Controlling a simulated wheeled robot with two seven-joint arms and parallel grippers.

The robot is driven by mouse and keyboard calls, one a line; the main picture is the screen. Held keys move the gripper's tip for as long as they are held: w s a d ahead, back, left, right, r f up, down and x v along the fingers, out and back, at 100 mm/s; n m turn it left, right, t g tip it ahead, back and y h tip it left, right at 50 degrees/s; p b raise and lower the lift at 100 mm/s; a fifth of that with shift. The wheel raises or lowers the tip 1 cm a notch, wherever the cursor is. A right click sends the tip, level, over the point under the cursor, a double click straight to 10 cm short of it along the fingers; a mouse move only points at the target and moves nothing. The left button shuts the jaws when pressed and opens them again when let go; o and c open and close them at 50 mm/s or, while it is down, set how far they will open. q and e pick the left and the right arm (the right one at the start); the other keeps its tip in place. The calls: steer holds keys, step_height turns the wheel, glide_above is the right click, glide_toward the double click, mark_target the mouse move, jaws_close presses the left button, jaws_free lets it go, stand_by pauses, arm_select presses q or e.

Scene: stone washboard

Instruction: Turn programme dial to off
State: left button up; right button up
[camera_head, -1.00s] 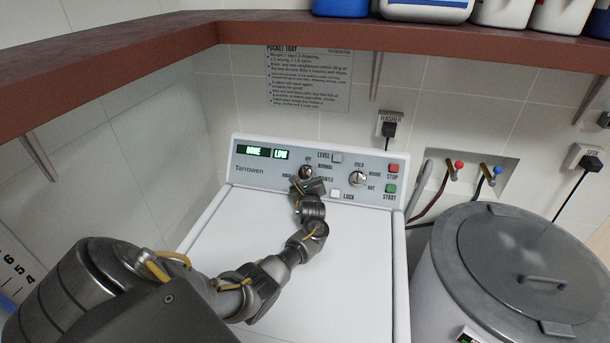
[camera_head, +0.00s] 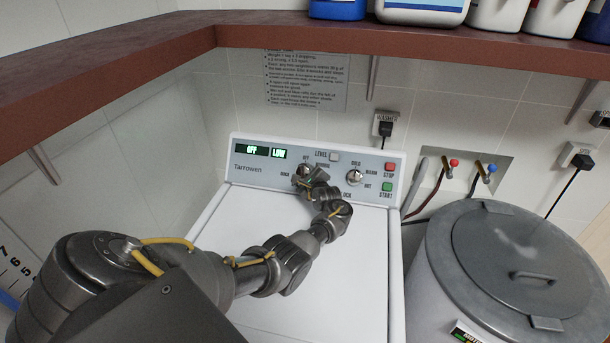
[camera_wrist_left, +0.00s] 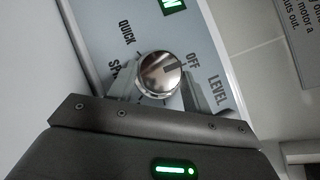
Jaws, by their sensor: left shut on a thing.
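The programme dial (camera_head: 304,170) is a round silver knob on the washer's control panel (camera_head: 330,160). In the left wrist view the dial (camera_wrist_left: 159,73) shows clearly, its dark pointer mark turned toward the word OFF. The panel's display (camera_head: 259,151) reads OFF and LOW in green. My left gripper (camera_head: 306,176) is at the dial, shut on it, with a finger on each side in the left wrist view. The gripper partly hides the dial and nearby labels in the head view. My right gripper is not in view.
A second dial (camera_head: 354,177) sits to the right, with the red STOP button (camera_head: 389,167) and green START button (camera_head: 387,187) beyond it. A brown shelf (camera_head: 400,42) with bottles runs above. A lidded grey drum (camera_head: 510,265) stands right of the washer.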

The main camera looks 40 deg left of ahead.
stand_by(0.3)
arm_select(q)
steer(key=o, duration=1)
steer(key=shift+d, duration=0.1)
steer(key=v, duration=1)
steer(key=shift+s+d+r, duration=0.1)
steer(key=shift+s+d, duration=0.1)
steer(key=shift+d, duration=0.05)
